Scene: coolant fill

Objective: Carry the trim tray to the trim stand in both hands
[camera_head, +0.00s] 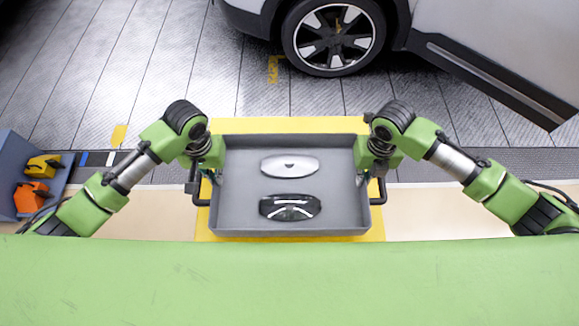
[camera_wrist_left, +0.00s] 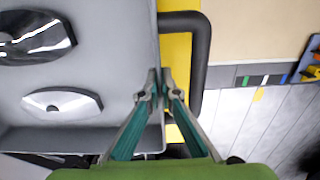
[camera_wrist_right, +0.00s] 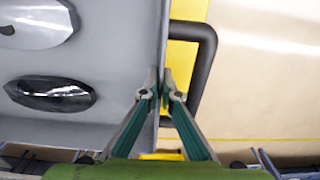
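The grey trim tray (camera_head: 240,200) is in front of me in the head view, over a yellow surface (camera_head: 330,125). It holds a silver trim piece (camera_head: 289,166) and a glossy black trim piece (camera_head: 289,207). My left gripper (camera_head: 216,174) is at the tray's left wall; in the left wrist view its fingers (camera_wrist_left: 160,85) close on the wall's rim, inside the black side handle (camera_wrist_left: 200,60). My right gripper (camera_head: 363,174) is at the right wall; its fingers (camera_wrist_right: 160,82) pinch that rim beside the other handle (camera_wrist_right: 206,55). Whether the tray touches the yellow surface is unclear.
A car with a front wheel (camera_head: 334,36) stands beyond the tray. A blue-grey bin (camera_head: 12,160) with yellow and orange items is at the far left. A green surface (camera_head: 290,285) fills the near edge. Tiled floor (camera_head: 120,60) is open at the upper left.

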